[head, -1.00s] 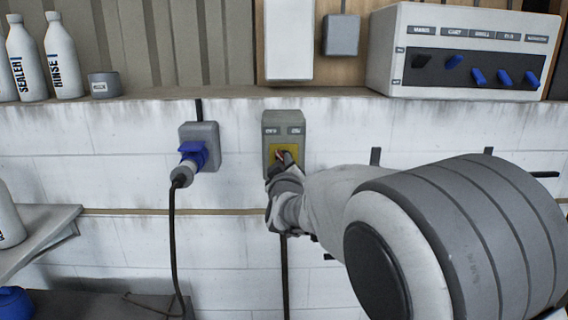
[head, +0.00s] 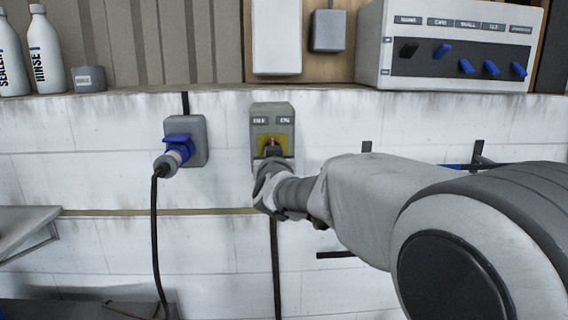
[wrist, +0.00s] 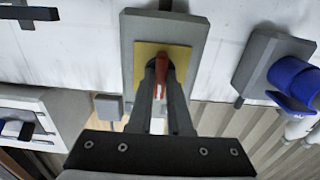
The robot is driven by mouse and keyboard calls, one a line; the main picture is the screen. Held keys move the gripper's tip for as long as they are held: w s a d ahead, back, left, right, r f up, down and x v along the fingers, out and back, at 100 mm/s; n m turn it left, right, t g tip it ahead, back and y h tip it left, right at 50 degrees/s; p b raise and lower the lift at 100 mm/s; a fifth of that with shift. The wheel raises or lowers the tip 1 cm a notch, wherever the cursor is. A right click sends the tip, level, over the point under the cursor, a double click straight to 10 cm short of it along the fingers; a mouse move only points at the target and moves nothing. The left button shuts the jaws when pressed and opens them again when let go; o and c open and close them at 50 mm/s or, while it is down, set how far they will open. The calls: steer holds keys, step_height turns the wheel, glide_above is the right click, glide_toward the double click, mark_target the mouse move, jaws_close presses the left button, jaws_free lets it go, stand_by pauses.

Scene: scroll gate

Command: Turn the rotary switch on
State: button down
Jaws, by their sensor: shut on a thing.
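My fingers hide part of the handle and the lower plate.
A grey socket (head: 196,130) with a blue plug (head: 179,150) and hanging cable is left of the switch. A ledge (head: 210,91) above holds bottles (head: 46,55), a cup and a white panel (head: 450,75) with several levers.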

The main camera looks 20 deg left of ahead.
steer(key=shift+m+b, duration=2)
steer(key=shift+m, duration=2)
steer(key=c, duration=0.8)
jaws_free()
steer(key=shift+c, duration=0.2)
steer(key=b+v, duration=0.2)
steer(key=v, duration=1.5)
steer(key=shift+s, duration=0.2)
